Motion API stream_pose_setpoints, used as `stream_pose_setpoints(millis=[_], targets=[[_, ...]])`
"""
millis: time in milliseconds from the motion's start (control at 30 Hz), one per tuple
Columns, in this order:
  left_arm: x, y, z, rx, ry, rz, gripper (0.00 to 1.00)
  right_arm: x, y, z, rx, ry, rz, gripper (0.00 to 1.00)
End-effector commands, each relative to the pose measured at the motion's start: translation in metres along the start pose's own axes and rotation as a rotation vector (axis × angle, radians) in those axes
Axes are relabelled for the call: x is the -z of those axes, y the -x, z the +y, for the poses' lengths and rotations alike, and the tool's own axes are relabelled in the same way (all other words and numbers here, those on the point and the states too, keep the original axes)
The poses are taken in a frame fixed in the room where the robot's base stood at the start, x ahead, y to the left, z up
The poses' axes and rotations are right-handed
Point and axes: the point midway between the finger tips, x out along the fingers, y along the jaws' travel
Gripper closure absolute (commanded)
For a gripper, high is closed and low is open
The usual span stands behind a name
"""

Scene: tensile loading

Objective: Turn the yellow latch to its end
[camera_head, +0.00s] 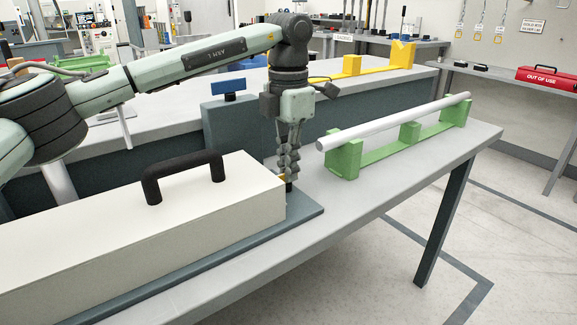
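The yellow latch (282,177) shows only as a small yellow bit at the right end of the long white box (215,200); my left gripper hides most of it. A dark post (289,187) stands just below it. My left gripper (288,172) points straight down at the latch, with its fingertips at or right beside it. The fingers overlap in this view, so I cannot tell whether they are open, shut or touching the latch. My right gripper is not in view.
The white box has a black handle (183,172) on top and sits on a dark base plate (306,208). A dark block with a blue knob (228,86) stands behind it. A silver rod (390,122) rests on a green stand (410,148) to the right.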

Motion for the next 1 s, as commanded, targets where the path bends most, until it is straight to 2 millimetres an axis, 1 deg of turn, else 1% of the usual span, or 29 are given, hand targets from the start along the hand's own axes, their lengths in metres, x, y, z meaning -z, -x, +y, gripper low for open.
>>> stream_pose_setpoints(millis=[200, 667, 700, 867, 1000], targets=[[-0.0005, 0.0010, 0.0004, -0.001, 0.054, -0.002, 1.00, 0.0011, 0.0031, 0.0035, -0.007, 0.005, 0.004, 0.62], [-0.0006, 0.0012, 0.0006, -0.001, 0.067, -0.003, 1.00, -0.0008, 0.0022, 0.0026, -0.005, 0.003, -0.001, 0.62], [-0.0006, 0.0012, 0.0006, -0.001, 0.067, -0.003, 0.94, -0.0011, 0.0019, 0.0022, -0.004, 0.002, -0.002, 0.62], [-0.0004, 0.0009, 0.0006, -0.001, 0.066, -0.002, 0.74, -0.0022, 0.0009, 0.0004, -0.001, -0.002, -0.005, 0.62], [-0.0003, 0.0006, 0.0005, -0.001, 0.066, -0.001, 0.74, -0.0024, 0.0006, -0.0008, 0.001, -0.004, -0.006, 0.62]])
